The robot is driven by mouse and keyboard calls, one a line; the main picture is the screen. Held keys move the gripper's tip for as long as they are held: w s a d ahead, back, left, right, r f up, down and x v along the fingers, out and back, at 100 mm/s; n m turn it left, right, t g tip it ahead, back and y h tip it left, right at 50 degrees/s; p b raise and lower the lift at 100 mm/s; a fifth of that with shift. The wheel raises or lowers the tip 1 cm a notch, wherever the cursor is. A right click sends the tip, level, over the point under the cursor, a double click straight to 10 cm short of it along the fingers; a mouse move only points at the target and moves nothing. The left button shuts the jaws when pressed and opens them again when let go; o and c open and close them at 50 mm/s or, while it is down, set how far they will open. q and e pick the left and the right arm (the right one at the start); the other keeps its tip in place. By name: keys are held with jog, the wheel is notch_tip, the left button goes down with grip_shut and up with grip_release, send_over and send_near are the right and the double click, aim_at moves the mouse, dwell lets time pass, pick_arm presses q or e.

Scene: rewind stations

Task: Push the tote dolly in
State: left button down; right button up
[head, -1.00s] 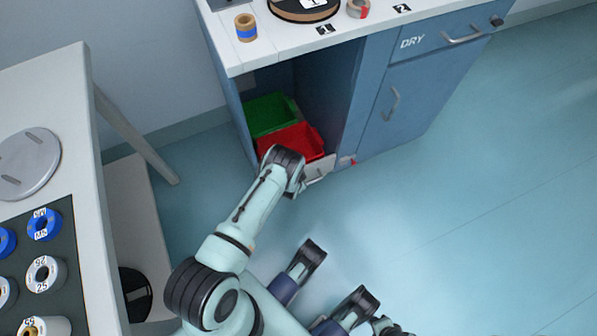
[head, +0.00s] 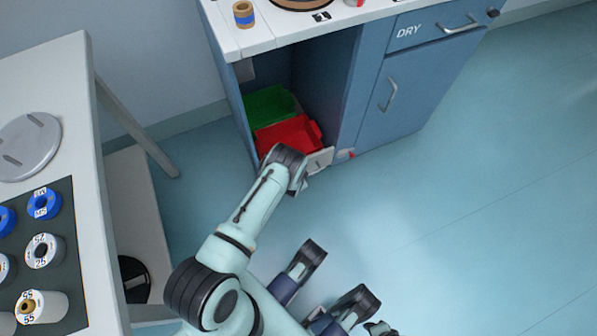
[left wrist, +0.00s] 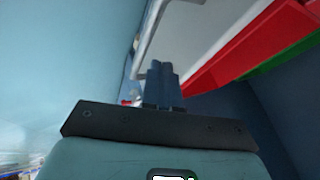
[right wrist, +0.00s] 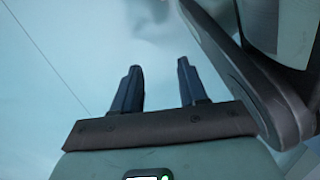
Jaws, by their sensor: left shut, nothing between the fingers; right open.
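The tote dolly carries a red tote (head: 290,134) and a green tote (head: 268,106) behind it. It stands low in the open bay under the blue bench, with its pale front panel (head: 321,158) at the bay's mouth. My left gripper (left wrist: 161,68) is shut and empty, close to the dolly's front. A metal bar handle (left wrist: 150,35), the pale panel and the red tote (left wrist: 245,55) show beyond its fingers. Whether the fingertips touch the dolly, I cannot tell. In the head view my left wrist hides part of the front. My right gripper (right wrist: 158,80) is open and empty above the floor.
The bench's blue cabinet (head: 400,100), marked DRY, stands right of the bay. A white table (head: 65,90) with spools is at the left, with a low shelf (head: 135,200) beneath it. The floor (head: 470,220) at the right is clear.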

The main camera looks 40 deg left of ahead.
pick_arm(q)
jog(key=p+v, duration=0.4)
jog(key=v, duration=0.6)
jog(key=shift+s+d+p, duration=0.2)
jog(key=shift+d+p, duration=0.15)
pick_arm(e)
jog(key=w+r+t, duration=0.3)
jog(key=w+r, duration=0.4)
jog(key=w, duration=0.1)
jog(key=shift+w+a+r+n, duration=0.15)
jog(key=shift+w+a+n, duration=0.15)
jog(key=shift+a, duration=0.1)
pick_arm(q)
jog(key=shift+f, duration=0.1)
